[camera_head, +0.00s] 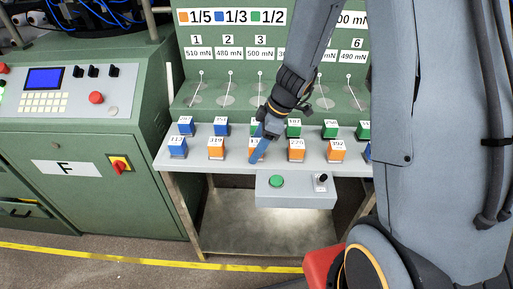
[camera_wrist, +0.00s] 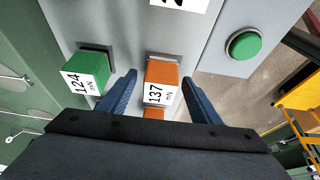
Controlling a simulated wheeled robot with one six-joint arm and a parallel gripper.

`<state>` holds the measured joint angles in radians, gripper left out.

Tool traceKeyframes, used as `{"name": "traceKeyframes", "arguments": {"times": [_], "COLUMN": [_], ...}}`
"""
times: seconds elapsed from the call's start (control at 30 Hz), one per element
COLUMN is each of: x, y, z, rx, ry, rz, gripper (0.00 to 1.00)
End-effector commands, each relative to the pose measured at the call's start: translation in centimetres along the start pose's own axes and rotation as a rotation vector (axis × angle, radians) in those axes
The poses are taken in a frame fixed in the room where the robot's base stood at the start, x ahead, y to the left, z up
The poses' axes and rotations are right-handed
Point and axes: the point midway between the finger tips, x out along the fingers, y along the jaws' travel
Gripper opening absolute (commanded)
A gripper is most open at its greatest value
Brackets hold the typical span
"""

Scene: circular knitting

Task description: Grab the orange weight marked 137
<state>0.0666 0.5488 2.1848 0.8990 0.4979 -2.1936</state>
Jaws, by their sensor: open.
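The orange weight marked 137 (camera_wrist: 160,83) stands on the light shelf, its white label reading 137 mN in the wrist view. My gripper (camera_wrist: 158,90) is open, with one blue finger on each side of this weight and a visible gap to both. In the head view my gripper (camera_head: 257,155) is over the front row of weights and hides most of the 137 weight (camera_head: 254,155). I cannot tell from the frames how far the fingertips are above the shelf.
A green weight marked 124 (camera_wrist: 91,72) stands just left of my left finger in the wrist view. Orange weights marked 319 (camera_head: 216,152) and 275 (camera_head: 296,155) flank the spot in the head view. A green button (camera_head: 277,181) is on a box below the shelf.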

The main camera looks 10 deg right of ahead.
Motion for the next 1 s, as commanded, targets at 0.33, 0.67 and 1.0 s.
{"name": "traceKeyframes", "arguments": {"times": [0.33,0.67,1.0], "x": [0.1,0.0,-1.6], "y": [0.0,0.0,0.1], "z": [0.0,0.0,-0.7], "rx": [-0.001,-0.001,-0.004], "ry": [0.000,0.000,0.002], "rz": [0.000,0.000,0.002], "gripper": [0.36,0.09,0.09]}}
